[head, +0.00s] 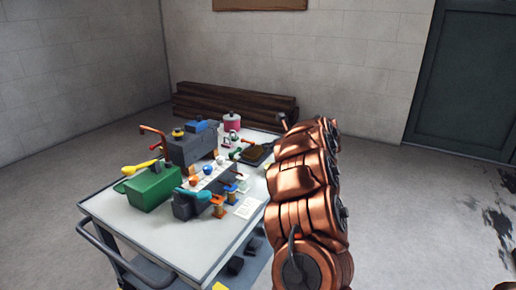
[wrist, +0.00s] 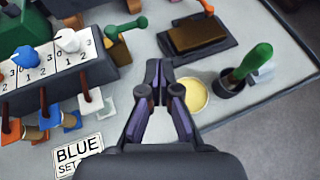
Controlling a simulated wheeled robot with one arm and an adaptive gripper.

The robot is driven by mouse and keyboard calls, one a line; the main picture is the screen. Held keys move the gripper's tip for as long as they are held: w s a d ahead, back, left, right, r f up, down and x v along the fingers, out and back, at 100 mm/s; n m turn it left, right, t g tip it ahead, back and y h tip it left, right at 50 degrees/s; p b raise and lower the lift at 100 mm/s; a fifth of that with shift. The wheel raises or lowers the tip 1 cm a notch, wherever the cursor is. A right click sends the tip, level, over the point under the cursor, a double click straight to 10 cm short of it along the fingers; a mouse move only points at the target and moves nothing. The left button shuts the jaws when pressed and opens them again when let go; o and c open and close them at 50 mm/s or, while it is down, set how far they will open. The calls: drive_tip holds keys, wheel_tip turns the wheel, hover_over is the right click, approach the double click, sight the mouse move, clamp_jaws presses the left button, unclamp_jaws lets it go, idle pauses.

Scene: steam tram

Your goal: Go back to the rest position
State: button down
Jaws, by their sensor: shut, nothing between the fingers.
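My gripper (wrist: 159,75) shows in the wrist view with its dark fingers together and nothing between them. It points down over the pale tabletop, apart from the things around it. A round yellow-topped piece (wrist: 193,94) lies just right of the fingers. In the head view my copper-coloured arm stands at the right side of the cart (head: 150,238) and covers part of its right edge. I cannot make out the gripper itself there.
In the wrist view, a dark cup with a green-handled tool (wrist: 256,62), a brown block on a tray (wrist: 198,36), numbered levers (wrist: 62,72) and a "BLUE SET" card (wrist: 78,156) surround the gripper.

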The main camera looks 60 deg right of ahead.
drive_tip(key=shift+s+r, duration=0.35)
drive_tip(key=shift+s, duration=0.35)
